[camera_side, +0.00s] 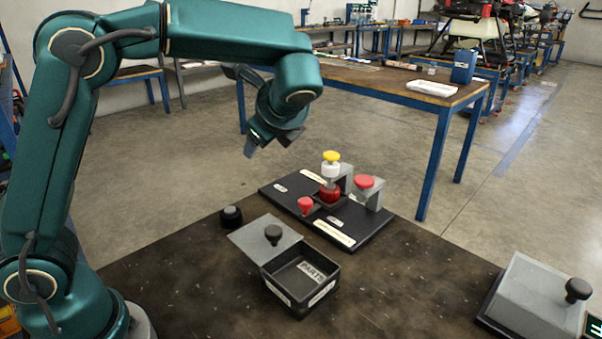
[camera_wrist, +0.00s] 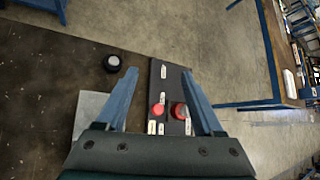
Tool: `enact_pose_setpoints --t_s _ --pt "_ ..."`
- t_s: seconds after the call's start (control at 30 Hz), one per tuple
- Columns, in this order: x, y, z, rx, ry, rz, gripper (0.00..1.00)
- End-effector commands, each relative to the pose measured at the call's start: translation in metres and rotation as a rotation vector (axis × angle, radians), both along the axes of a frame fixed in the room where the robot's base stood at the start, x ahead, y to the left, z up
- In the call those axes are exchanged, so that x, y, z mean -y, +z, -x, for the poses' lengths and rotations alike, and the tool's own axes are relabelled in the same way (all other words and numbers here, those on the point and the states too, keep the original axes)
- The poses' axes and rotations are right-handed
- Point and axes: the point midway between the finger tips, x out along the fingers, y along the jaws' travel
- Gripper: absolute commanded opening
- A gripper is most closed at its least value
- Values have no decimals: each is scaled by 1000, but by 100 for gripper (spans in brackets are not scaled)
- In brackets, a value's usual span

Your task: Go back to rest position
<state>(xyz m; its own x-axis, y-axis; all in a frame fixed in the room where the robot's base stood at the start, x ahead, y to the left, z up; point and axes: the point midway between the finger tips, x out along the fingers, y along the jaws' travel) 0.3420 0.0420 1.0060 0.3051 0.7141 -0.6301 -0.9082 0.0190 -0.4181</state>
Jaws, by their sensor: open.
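My gripper (camera_side: 267,143) hangs in the air above the far side of the dark work table (camera_side: 180,282), clear of everything on it. In the wrist view its two blue fingers (camera_wrist: 161,96) are spread apart with nothing between them. In the wrist view, red parts (camera_wrist: 157,110) show beyond and between the fingers.
An open black box marked PARTS (camera_side: 329,283) stands on the table, with its grey knobbed lid (camera_side: 255,240) beside it at the left. A small black knob (camera_side: 231,214) sits near the table's edge. A grey knobbed box (camera_side: 540,295) is at the right. A blue-legged bench (camera_side: 440,150) stands behind.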

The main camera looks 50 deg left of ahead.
Motion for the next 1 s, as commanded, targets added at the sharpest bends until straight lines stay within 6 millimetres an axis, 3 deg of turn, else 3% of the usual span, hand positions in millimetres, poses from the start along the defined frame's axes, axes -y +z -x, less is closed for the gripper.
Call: enact_pose_setpoints --t_s 0.1,0.27,0.6,0.8,0.93,1.0 --pt "-7 14 31 94 87 140 69" --pt "-7 20 73 222 213 337 69" --pt "28 0 154 506 560 809 69" --pt "61 -26 182 620 820 1081 69" --pt "79 -42 189 625 992 1191 69" --pt "83 -41 186 645 1042 1226 69"
